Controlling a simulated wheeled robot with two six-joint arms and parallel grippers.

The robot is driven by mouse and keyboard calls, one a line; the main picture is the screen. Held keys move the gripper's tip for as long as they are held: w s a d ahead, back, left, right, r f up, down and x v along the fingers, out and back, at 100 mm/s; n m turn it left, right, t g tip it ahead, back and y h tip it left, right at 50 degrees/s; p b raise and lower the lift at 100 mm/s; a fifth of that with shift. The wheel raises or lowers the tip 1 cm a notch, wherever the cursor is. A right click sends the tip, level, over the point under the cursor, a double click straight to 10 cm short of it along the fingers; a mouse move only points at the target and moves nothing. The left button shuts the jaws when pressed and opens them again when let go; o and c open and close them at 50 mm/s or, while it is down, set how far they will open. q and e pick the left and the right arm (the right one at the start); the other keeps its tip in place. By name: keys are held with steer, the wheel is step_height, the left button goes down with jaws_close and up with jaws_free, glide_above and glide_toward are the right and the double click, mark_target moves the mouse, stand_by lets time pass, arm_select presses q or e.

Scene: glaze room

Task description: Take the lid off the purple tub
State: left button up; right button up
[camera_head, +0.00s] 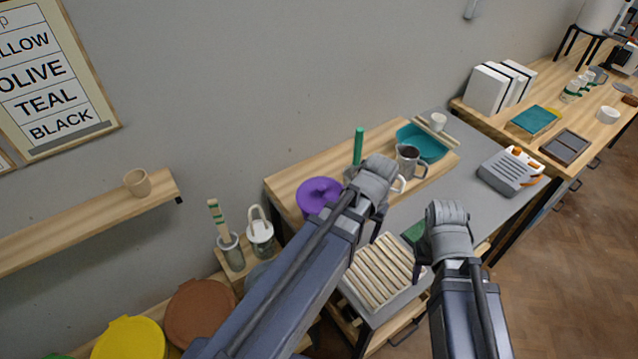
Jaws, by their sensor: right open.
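The purple tub (320,196) stands at the left end of the wooden riser on the grey worktop. Its round purple lid is on top, with a small raised part in the middle. The tub's right side and lower body are partly hidden by my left arm. My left gripper (377,182) is to the right of the tub, apart from its lid in the picture; its fingers are mostly hidden by the arm, so I cannot see whether they hold anything. My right gripper (446,246) is open over the front of the worktop, well right of the tub, with nothing seen in it.
A teal bowl (423,143) and a grey pitcher (408,161) stand on the riser (288,184). A white slatted rack (372,275) sits in front. A canister (260,236) and a brush pot (229,254) stand left of the tub.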

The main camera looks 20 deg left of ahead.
arm_select(q)
steer(key=w+a+r+n+p, duration=0.2)
steer(key=w+a+r+p, duration=0.25)
steer(key=a+r, duration=0.25)
step_height(320, 180, up, 4)
steer(key=n+p, duration=0.2)
steer(key=p, duration=0.2)
glide_above(322, 188)
steer(key=shift+s+a+h, duration=0.1)
steer(key=shift+a+h, duration=0.1)
steer(key=shift+h, duration=0.2)
steer(key=shift+f+b, duration=1.4)
steer(key=shift+b, duration=0.05)
arm_select(e)
step_height(322, 188, up, 8)
arm_select(q)
steer(key=shift+f, duration=0.1)
step_height(322, 188, down, 5)
steer(key=b, duration=0.5)
steer(key=shift+d, duration=0.1)
arm_select(e)
step_height(322, 188, down, 5)
arm_select(q)
steer(key=shift+c, duration=0.3)
jaws_close()
